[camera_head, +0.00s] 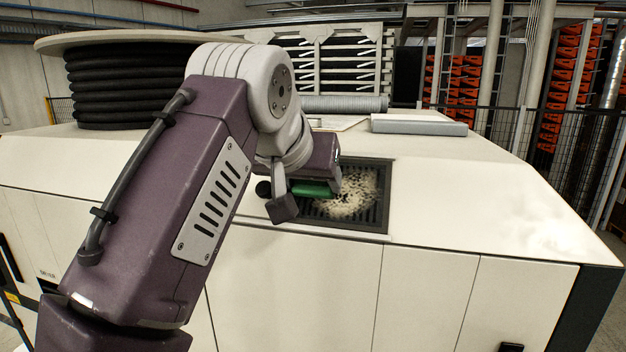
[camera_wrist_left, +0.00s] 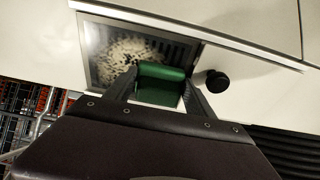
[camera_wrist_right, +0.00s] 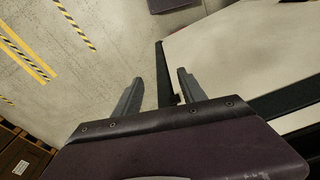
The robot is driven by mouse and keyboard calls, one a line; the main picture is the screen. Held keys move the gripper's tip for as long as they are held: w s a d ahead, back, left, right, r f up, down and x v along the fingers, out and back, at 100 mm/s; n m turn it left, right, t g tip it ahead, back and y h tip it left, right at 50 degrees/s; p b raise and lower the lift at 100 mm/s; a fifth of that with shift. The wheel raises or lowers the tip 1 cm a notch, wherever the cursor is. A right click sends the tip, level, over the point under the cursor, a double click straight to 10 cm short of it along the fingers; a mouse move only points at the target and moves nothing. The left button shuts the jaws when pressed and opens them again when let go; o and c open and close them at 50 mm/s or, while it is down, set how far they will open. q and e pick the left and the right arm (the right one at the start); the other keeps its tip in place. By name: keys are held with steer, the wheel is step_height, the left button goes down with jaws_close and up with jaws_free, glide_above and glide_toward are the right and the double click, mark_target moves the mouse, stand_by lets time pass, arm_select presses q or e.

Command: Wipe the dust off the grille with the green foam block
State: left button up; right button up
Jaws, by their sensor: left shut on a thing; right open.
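The dark grille (camera_head: 370,216) is set into the top of the cream cabinet, with a patch of pale dust (camera_head: 356,192) over its middle and right part. My left gripper (camera_head: 312,194) is shut on the green foam block (camera_head: 314,188), over the left side of the grille. In the left wrist view the foam block (camera_wrist_left: 160,84) sits between the two fingers, beside the dust (camera_wrist_left: 120,62). I cannot tell whether the block touches the grille. My right gripper (camera_wrist_right: 156,94) is open and empty, above the floor beside the cabinet's edge.
A black knob (camera_head: 263,188) stands just left of the grille. A large reel of black hose (camera_head: 125,85) stands at the back left. A grey flat box (camera_head: 418,125) and a grey roll (camera_head: 345,104) lie behind the grille. The cabinet top to the right is clear.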

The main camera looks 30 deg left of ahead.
mark_target(379, 192)
arm_select(q)
steer(key=shift+w+d+r, duration=0.1)
steer(key=shift+w+d, duration=0.2)
steer(key=shift+d, duration=0.6)
steer(key=shift+d+p, duration=0.25)
steer(key=shift+p, duration=0.05)
steer(key=shift+w+d, duration=0.25)
steer(key=shift+d, duration=0.5)
steer(key=shift+w+d+p, duration=0.25)
steer(key=shift+d+p, duration=0.1)
steer(key=shift+d, duration=0.75)
steer(key=shift+w+d, duration=0.1)
steer(key=shift+d, duration=0.35)
arm_select(e)
steer(key=shift+w+a+r, duration=0.2)
steer(key=shift+r, duration=0.5)
arm_select(q)
steer(key=shift+w+d+p, duration=0.2)
steer(key=shift+d+p, duration=0.05)
steer(key=shift+d, duration=0.65)
steer(key=shift+w+d+p, duration=0.15)
steer(key=shift+d+p, duration=0.1)
steer(key=shift+d, duration=0.65)
arm_select(e)
steer(key=shift+r, duration=0.5)
steer(key=shift+s, duration=0.1)
